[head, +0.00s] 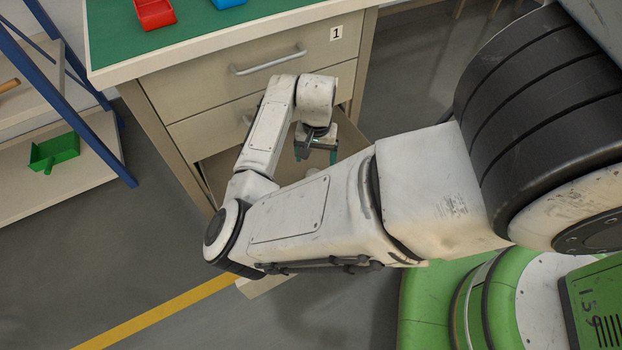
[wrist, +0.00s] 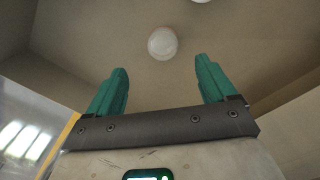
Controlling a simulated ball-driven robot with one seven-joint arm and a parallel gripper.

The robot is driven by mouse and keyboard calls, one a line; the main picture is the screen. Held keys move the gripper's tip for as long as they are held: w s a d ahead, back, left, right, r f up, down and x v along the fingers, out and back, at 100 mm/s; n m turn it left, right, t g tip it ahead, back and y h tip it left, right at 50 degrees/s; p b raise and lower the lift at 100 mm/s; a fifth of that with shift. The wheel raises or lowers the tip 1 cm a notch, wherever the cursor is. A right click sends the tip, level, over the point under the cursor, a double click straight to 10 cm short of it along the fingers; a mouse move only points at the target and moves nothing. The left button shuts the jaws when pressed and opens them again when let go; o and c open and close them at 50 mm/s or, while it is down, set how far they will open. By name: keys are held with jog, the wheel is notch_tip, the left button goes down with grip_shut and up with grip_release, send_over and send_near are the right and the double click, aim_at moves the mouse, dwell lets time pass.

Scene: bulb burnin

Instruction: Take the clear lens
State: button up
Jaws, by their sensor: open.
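A pale, round, dome-like object (wrist: 162,43), which may be the clear lens, lies on the drawer floor in the wrist view. I cannot tell for certain whether it is clear. My gripper (wrist: 161,66) is open, with its two teal fingers spread and nothing between them. The round object shows just beyond the fingertips, about midway between them, apart from both. In the head view my gripper (head: 317,152) points down over the open lower drawer (head: 350,143). My arm hides much of that drawer.
A second pale round object (wrist: 201,1) is cut off at the wrist view's top edge. Drawer walls surround the gripper. The bench (head: 110,50) carries a red bin (head: 155,13) and a blue bin (head: 228,3). A shelf with a green scoop-like item (head: 55,151) stands left.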

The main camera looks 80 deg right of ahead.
jog(key=b, duration=0.2)
send_over(314, 173)
jog(key=f, duration=0.4)
jog(key=shift+s+a+f, duration=0.2)
jog(key=shift+s+f, duration=0.05)
jog(key=f+b, duration=0.2)
jog(key=f, duration=0.3)
jog(key=shift+w+d+b, duration=0.1)
jog(key=shift+w+b, duration=0.15)
jog(key=shift+b, duration=0.15)
jog(key=c, duration=1.1)
jog(key=shift+r, duration=0.1)
